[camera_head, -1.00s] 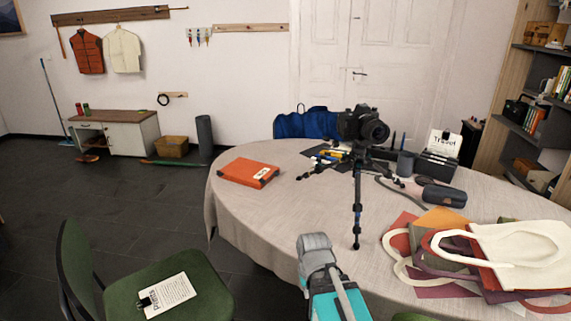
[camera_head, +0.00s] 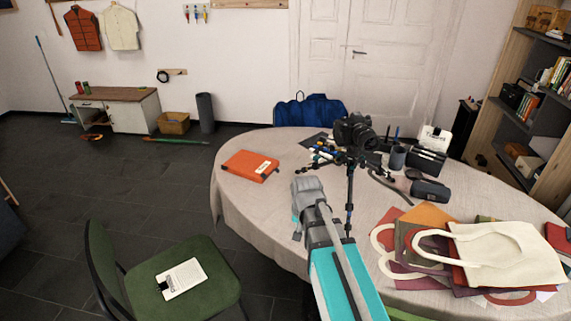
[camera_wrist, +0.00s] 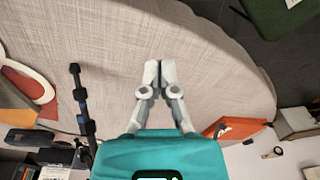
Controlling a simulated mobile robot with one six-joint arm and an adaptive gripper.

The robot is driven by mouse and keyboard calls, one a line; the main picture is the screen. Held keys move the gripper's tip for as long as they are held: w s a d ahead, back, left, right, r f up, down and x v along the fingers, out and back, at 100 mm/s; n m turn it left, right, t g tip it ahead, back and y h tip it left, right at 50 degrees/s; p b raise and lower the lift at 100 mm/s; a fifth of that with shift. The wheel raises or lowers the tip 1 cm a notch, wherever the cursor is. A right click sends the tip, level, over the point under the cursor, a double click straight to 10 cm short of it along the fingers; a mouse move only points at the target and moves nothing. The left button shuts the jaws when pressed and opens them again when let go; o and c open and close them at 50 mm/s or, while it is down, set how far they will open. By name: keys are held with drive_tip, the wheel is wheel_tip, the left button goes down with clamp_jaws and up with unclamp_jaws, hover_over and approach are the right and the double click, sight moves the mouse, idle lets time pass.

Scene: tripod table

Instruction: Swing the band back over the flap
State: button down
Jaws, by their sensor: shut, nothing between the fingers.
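An orange folder-like case (camera_head: 250,166) with a pale label lies flat on the left part of the round table. It also shows at the right in the wrist view (camera_wrist: 236,128). I cannot make out a band or a flap on it at this size. My gripper (camera_wrist: 159,68) is shut and empty in the wrist view, with its fingertips together above bare tablecloth. The case is apart from it, to the right in that view. In the head view my own arm mostly hides the gripper, near the table's front left edge.
A camera on a tripod (camera_head: 351,180) stands close to the right of my arm. Cloth bags (camera_head: 505,250) cover the table's right front. A green chair (camera_head: 185,280) stands at the front left. The tablecloth (camera_head: 240,205) in front of the orange case is clear.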

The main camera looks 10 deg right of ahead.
drive_tip(key=w+d+r+m+y, duration=0.1)
drive_tip(key=w+d+m, duration=0.1)
drive_tip(key=w+m, duration=0.9)
drive_tip(key=w+d+r+m+t+y+p, duration=0.1)
drive_tip(key=w+d+m, duration=0.2)
drive_tip(key=w+m, duration=0.7)
drive_tip(key=w, duration=1.2)
drive_tip(key=shift+r+m, duration=0.4)
drive_tip(key=shift+f, duration=0.1)
drive_tip(key=b+x, duration=0.9)
drive_tip(key=x, duration=0.1)
drive_tip(key=shift+b, duration=0.35)
drive_tip(key=shift+w+a+r+p, duration=0.7)
drive_tip(key=shift+a+r+p, duration=0.15)
drive_tip(key=shift+r+p, duration=0.15)
drive_tip(key=shift+w+a+r, duration=0.25)
drive_tip(key=shift+w+a, duration=0.05)
drive_tip(key=shift+a, duration=0.15)
